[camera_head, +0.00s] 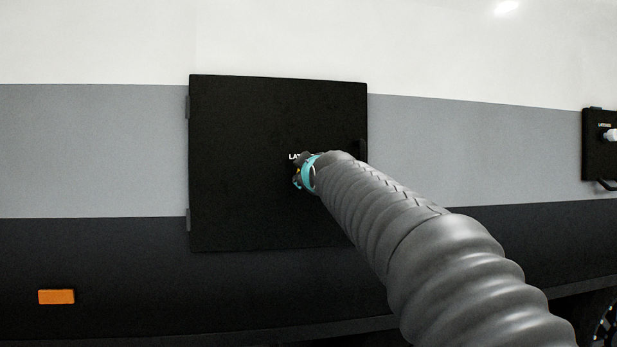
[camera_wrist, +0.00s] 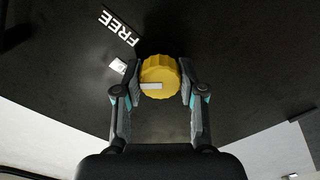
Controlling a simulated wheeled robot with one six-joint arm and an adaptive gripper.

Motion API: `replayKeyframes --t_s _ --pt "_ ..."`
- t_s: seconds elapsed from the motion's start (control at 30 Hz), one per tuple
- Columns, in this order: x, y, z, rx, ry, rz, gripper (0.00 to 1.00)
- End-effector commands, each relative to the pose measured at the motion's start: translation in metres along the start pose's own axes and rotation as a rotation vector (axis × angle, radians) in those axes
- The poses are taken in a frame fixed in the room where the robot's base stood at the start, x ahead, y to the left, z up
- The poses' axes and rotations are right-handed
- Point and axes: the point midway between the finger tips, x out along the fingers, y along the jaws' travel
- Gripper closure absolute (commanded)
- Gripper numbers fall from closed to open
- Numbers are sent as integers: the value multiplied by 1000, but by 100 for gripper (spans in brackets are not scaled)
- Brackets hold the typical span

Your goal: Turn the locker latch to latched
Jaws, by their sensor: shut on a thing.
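The locker door (camera_head: 240,140) is a flat black panel on the wall, closed against it as far as I can tell. Its latch is a round yellow ridged knob (camera_wrist: 160,70) with a white pointer bar, seen in the wrist view. The bar points left in that picture. A white "FREE" label (camera_wrist: 119,29) and a small white mark (camera_wrist: 118,66) lie up and left of the knob. My gripper (camera_wrist: 160,88) is shut on the knob, one finger on each side. In the head view my arm hides most of the knob and of a label starting "LAT".
A second black panel (camera_head: 598,160) with a white knob is at the far right. An orange marker (camera_head: 56,297) is on the lower wall. The wall left of the door is clear.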

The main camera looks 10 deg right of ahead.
Motion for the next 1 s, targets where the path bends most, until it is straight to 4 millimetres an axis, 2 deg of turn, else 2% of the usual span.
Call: replayKeyframes --t_s 0.6,1.0 --pt "0 -1 1 -554 -1 -1 95" --pt "0 -1 1 -748 -1 -2 95"
